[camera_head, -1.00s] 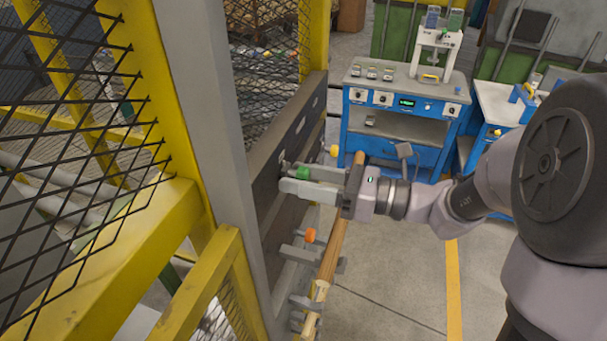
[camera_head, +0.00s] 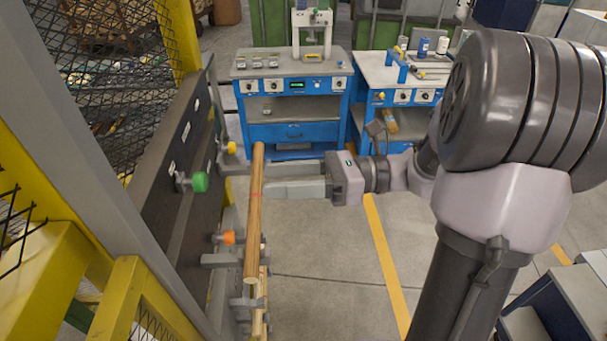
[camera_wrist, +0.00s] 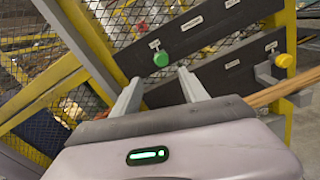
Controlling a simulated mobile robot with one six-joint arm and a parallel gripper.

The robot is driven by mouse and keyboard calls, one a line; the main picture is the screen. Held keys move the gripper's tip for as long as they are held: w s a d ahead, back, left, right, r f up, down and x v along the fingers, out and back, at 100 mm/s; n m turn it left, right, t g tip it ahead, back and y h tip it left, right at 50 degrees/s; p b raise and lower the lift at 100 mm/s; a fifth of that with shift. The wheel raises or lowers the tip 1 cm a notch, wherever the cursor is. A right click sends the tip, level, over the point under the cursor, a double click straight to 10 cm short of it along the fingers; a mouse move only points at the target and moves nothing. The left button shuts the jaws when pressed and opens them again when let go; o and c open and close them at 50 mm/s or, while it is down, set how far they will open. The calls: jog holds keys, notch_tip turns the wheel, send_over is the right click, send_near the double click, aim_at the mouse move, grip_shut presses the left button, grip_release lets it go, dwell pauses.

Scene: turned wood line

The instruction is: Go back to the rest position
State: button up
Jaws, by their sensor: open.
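My gripper (camera_head: 292,188) is in the middle of the head view, held level and pointing left, with its fingers beside a long wooden rod (camera_head: 255,205). In the wrist view my gripper (camera_wrist: 160,82) has its two fingers spread apart with nothing between them. Beyond the fingers a green knob (camera_wrist: 161,59) sits on a dark panel (camera_wrist: 225,65). The green knob also shows in the head view (camera_head: 200,182), clear of the fingers. The rod's end shows at the right of the wrist view (camera_wrist: 270,95), outside the fingers.
Yellow and grey posts with mesh (camera_head: 30,150) stand at the left. Grey brackets bear the rods, near an orange knob (camera_head: 229,237) and a yellow knob (camera_head: 231,148). Blue workbenches (camera_head: 290,110) stand behind. Grey floor (camera_head: 320,250) lies open between the rods and my arm.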

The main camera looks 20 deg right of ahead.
jog(key=v, duration=0.4)
jog(key=shift+a, duration=0.1)
jog(key=s+a+f+n+g+h+b, duration=0.5)
jog(key=s+a+f+n+g+b, duration=0.15)
jog(key=a+f+n, duration=0.2)
jog(key=s+f+n+t+h+b, duration=0.4)
jog(key=f+n+t+h+b, duration=0.2)
jog(key=f+n+h+b, duration=0.2)
jog(key=f+n+h, duration=0.2)
jog(key=n, duration=0.2)
jog(key=shift+s+d, duration=0.35)
jog(key=shift+d, duration=0.05)
dwell(1.6)
